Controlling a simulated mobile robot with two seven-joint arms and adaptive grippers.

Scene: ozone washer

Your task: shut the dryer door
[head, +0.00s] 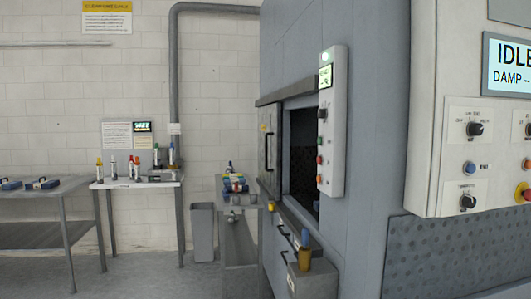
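The large grey machine (370,120), which I take to be the dryer, fills the middle and right of the head view. Its dark square opening (302,150) is uncovered, with a perforated inner surface faintly visible inside. A grey door panel (265,160) with a handle stands at the left side of the opening, seen at a steep angle. The door is open. How it is hinged or guided is not clear from here. Neither of my grippers is in view.
A control strip (333,120) juts out right of the opening. A control box (490,150) reads "IDLE" and "DAMP". A small grey box (305,280) holding an orange-blue item sits below. A sink bench (240,240), bin (202,232) and tables stand left; floor is free before them.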

